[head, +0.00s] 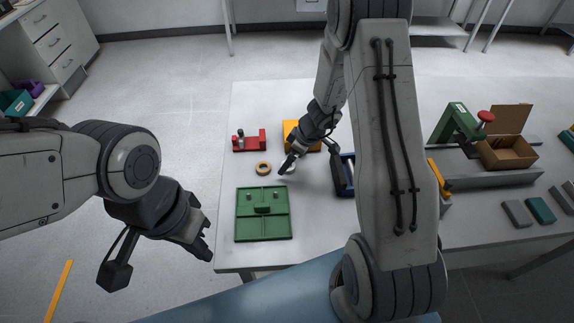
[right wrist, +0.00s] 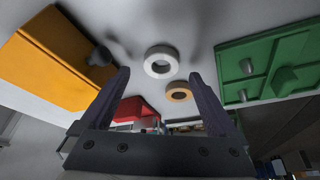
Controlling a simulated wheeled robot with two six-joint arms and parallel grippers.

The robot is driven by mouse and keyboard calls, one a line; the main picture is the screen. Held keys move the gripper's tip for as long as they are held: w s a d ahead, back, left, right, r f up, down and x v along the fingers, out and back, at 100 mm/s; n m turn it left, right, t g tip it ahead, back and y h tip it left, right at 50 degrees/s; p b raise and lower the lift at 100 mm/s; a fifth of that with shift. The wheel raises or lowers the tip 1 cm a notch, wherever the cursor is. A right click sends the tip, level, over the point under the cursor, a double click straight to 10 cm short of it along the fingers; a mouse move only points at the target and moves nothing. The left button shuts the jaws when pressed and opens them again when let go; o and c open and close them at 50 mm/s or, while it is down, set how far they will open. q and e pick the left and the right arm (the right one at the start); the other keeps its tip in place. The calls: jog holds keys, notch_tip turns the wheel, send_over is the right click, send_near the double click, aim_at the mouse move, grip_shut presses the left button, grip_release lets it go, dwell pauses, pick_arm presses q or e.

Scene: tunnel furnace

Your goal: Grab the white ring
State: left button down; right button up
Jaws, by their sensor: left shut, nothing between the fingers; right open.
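The white ring (right wrist: 161,53) lies on the table in the right wrist view, seen between and just beyond the two fingertips. In the head view the white ring (head: 291,169) shows partly, behind my right gripper's fingers. My right gripper (head: 284,168) is open and empty, pointing down close by the ring. In the right wrist view its two dark fingers (right wrist: 160,75) stand apart; I cannot tell the exact height above the table. My left gripper (head: 207,242) is shut and empty, off the table's left edge.
A tan ring (head: 263,168) lies left of the white one. A green tray (head: 250,227) with pegs is nearer, a red block (head: 249,143) and a yellow box (head: 291,128) farther back. A blue bin (head: 347,184) stands right, partly behind my right arm.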

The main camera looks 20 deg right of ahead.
jog(key=shift+x, duration=0.85)
jog(key=c, duration=1.4)
jog(key=shift+r, duration=0.15)
jog(key=shift+c, duration=0.2)
